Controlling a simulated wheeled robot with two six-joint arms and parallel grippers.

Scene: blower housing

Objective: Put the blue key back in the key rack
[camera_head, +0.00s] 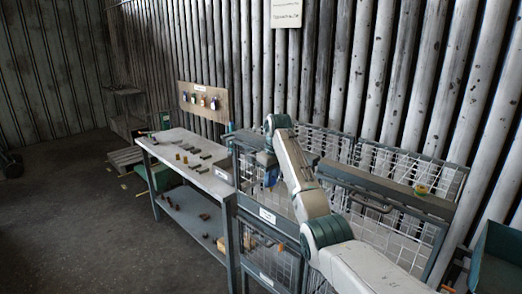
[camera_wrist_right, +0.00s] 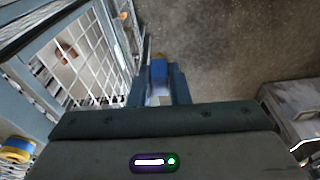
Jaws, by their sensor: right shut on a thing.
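My right gripper (camera_head: 268,163) hangs down at the end of my right arm, beside the right end of the workbench. It is shut on a blue thing, apparently the blue key (camera_head: 270,177). In the right wrist view the blue key (camera_wrist_right: 158,72) sits between the two fingers of my right gripper (camera_wrist_right: 161,85), above the floor. A wooden board (camera_head: 221,98) on the back wall, apparently the key rack, carries several small coloured hanging things, too small to make out. It stands beyond the workbench, left of my gripper. My left gripper is not in view.
The workbench (camera_head: 170,152) bears several small dark and yellow parts, with more on its lower shelf. Wire-mesh cages (camera_head: 385,165) stand under and around my right arm. A tape roll (camera_head: 421,190) lies on the cage at right. The floor (camera_head: 75,220) at left is open.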

